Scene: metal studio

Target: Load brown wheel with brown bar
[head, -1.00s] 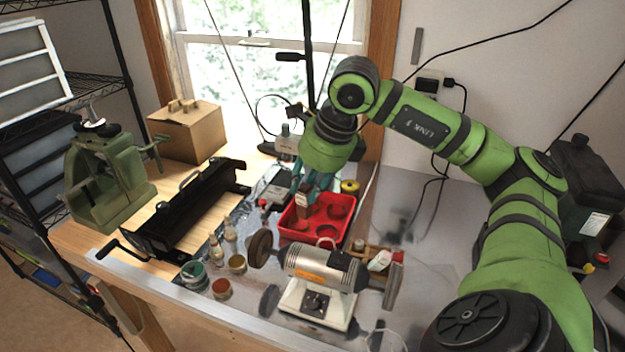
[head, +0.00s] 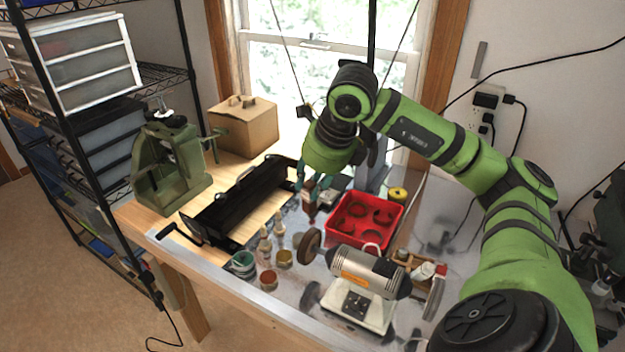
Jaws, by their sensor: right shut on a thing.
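The brown wheel (head: 310,246) is on the left end of the silver bench buffing machine (head: 365,272), which stands on a white base at the front of the table. My right gripper (head: 316,192) has teal fingers pointing down. It is shut on the brown bar (head: 311,212), which hangs between the fingertips, above and behind the wheel in the picture. The bar and the wheel look apart. The red tray (head: 398,222) is just right of the bar, with round compartments. My left gripper is not in view.
Small bottles (head: 265,245) and open jars (head: 242,264) stand left of the wheel. A long black metal tool (head: 235,205) and a green press (head: 170,170) are further left. A cardboard box (head: 245,127) is behind. A wooden holder with white containers (head: 420,271) sits right of the machine.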

